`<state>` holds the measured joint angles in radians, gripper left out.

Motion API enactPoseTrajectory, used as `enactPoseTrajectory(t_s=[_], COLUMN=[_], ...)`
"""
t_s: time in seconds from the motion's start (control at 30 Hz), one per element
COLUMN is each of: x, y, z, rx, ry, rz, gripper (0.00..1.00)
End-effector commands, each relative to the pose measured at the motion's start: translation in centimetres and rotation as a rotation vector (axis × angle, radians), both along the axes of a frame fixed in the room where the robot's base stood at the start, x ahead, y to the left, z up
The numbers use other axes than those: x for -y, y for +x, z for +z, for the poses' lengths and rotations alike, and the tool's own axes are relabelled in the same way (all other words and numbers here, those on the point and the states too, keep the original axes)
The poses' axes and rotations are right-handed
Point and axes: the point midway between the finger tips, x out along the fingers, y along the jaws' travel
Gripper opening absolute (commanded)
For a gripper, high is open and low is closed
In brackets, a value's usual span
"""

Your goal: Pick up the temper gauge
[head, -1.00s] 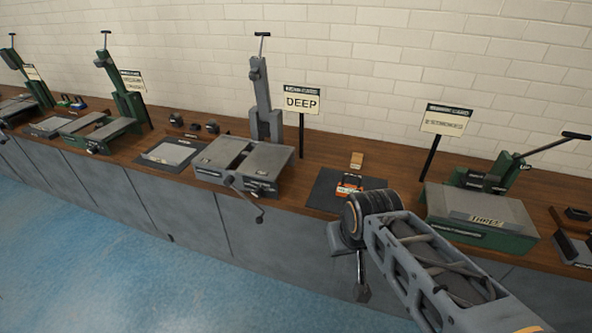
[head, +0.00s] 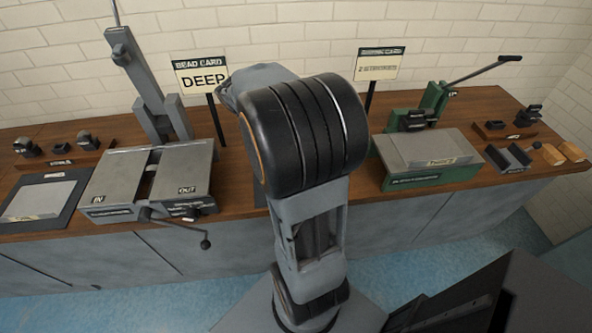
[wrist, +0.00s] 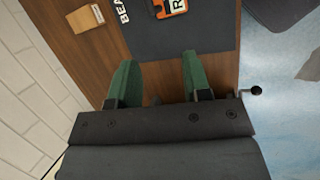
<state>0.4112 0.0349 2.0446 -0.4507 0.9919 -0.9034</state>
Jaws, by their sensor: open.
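No thing in view carries a readable temper gauge label, so I cannot tell for sure which it is. In the wrist view an orange-framed item (wrist: 172,7) with a white label, cut off by the top edge, lies on a dark mat (wrist: 212,40). My gripper (wrist: 157,60) is open and empty, its two green fingers pointing toward the mat, with the item beyond their tips. In the head view my arm hides most of the mat and the item, and my gripper does not show.
A small wooden block (wrist: 86,18) lies beside the mat. In the head view a grey press (head: 150,180) with a crank stands left and a green press (head: 425,160) right. Sign posts (head: 213,120) rise behind. Grey trays (head: 508,158) and wooden blocks sit at the far right.

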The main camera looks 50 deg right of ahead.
Motion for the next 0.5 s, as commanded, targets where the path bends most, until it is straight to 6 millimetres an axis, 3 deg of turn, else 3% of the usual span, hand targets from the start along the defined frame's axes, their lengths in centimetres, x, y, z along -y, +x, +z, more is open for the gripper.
enactPoseTrajectory(t_s=[0.03, 0.2, 0.5], x=[1.4, 4.2, 6.5], y=[0.1, -0.2, -0.8], z=[-0.6, -2.8, -7.4], rx=[-0.039, -0.106, -0.11], ry=[-0.009, -0.024, -0.025], rz=[0.024, 0.08, 0.083], gripper=[0.44, 0.44, 0.44])
